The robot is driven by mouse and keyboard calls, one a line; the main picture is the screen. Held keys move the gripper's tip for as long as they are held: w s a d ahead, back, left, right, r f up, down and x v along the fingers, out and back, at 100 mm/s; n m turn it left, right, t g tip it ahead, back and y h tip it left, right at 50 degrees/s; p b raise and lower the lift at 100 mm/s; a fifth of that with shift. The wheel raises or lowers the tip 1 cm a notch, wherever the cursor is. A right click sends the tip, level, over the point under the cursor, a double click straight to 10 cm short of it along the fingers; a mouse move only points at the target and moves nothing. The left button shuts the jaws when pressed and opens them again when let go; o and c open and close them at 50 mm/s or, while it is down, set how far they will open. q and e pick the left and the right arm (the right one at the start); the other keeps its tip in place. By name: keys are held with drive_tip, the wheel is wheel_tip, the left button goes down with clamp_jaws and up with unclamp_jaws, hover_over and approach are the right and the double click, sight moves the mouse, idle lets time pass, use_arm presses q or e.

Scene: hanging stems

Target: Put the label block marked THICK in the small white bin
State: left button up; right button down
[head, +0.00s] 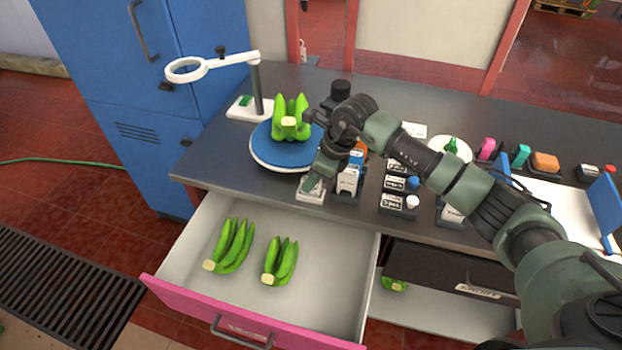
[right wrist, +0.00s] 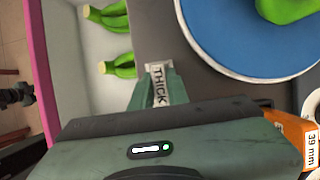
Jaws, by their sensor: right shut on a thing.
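My right gripper (head: 311,187) is shut on a white label block (head: 311,197) near the front edge of the dark counter. In the right wrist view the block (right wrist: 158,84) shows between the two green fingers (right wrist: 157,96), and its label reads THICK. I cannot tell whether its underside touches the counter. I cannot pick out the small white bin for certain; a small white item (head: 414,130) lies behind my right arm, partly hidden. My left gripper is not in view.
An open white drawer (head: 205,225) with two green banana bunches lies below the counter. A blue round plate (head: 268,158) bearing another bunch stands left of the gripper. Several label blocks (head: 394,185) in dark holders stand to the right. A magnifier stand (head: 257,90) is at the back left.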

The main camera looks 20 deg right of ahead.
drive_tip(key=c, duration=1.3)
unclamp_jaws()
